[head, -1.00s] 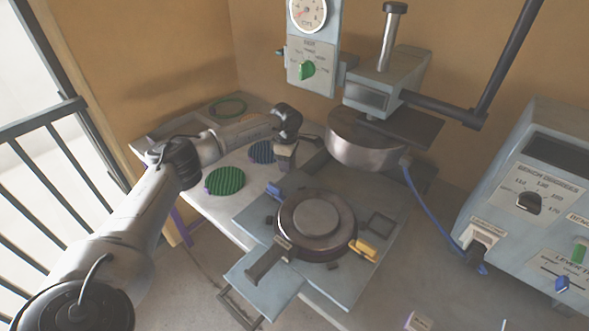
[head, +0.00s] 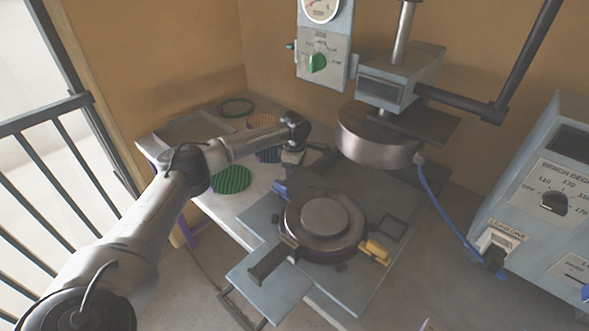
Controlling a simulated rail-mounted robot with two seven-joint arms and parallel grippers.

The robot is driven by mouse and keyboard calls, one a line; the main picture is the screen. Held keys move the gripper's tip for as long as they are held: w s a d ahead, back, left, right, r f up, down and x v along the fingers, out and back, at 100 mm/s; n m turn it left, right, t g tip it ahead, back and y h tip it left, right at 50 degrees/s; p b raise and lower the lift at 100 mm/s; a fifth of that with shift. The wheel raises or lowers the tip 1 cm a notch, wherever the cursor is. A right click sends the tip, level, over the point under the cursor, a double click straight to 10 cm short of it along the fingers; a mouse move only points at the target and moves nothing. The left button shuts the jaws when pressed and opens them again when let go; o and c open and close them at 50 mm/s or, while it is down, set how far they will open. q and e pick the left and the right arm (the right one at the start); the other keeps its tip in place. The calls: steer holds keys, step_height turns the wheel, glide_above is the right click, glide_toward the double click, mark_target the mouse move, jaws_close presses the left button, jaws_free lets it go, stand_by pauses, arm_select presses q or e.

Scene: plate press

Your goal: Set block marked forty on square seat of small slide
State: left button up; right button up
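No block with a readable forty mark shows in the head view. A small square frame (head: 387,228), which looks like a square seat, is on the grey-blue press base, right of the round dark die (head: 322,222). A slide plate with a dark handle (head: 270,262) sticks out toward the front left; I cannot tell if it is the small slide. My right gripper is out of view.
A green ribbed disc (head: 233,179), an orange disc (head: 262,121) and a green ring (head: 236,107) lie on the left bench. The press head (head: 375,140) overhangs the back of the base. A blue hose (head: 430,205) runs to a control box (head: 545,200) at right.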

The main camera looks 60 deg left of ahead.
arm_select(q)
steer(key=shift+o, duration=0.9)
step_height(320, 180, up, 6)
steer(key=shift+r+p, duration=0.25)
steer(key=shift+p, duration=0.9)
steer(key=shift+r, duration=0.7)
steer(key=shift+c, duration=0.4)
